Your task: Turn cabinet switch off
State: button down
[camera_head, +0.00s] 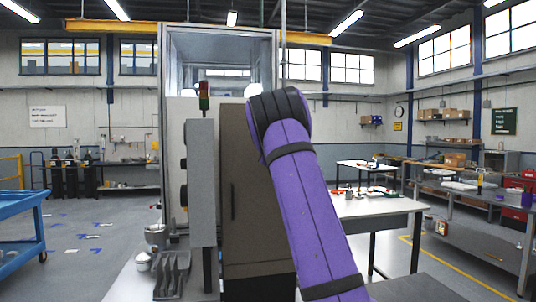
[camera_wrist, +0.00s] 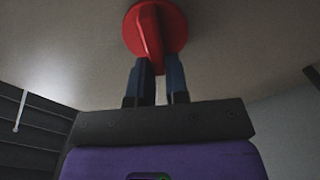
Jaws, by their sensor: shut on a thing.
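A red rotary switch (camera_wrist: 174,24) with a round base and a raised handle shows at the top of the wrist view, on a plain grey-beige panel (camera_wrist: 80,50). My gripper (camera_wrist: 160,68) reaches up to the switch, with one dark finger on each side of the handle, shut on it. The handle runs nearly in line with my fingers, tilted slightly. In the head view the grey-brown cabinet (camera_head: 255,220) stands in the middle, its side open door-like panel (camera_head: 201,190) at left. The switch and my gripper are hidden there behind my purple arm.
A white-topped table (camera_head: 375,206) stands right of the cabinet. A workbench (camera_head: 490,205) is at the far right and a blue cart (camera_head: 20,205) at the far left. Metal parts (camera_head: 172,272) sit at the cabinet's front left.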

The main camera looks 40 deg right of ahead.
jog(key=shift+w+a+f+n, duration=0.1)
jog(key=shift+f+n, duration=0.15)
jog(key=shift+n, duration=0.8)
jog(key=shift+s+f+n, duration=0.1)
jog(key=shift+f+n, duration=0.1)
jog(key=shift+n, duration=0.8)
jog(key=shift+w+a+f+n, duration=0.1)
jog(key=shift+f+n, duration=0.15)
jog(key=shift+n, duration=0.8)
jog(key=c, duration=1.1)
grip_release()
jog(key=v, duration=1)
jog(key=shift+s+a, duration=0.15)
jog(key=shift+s, duration=0.2)
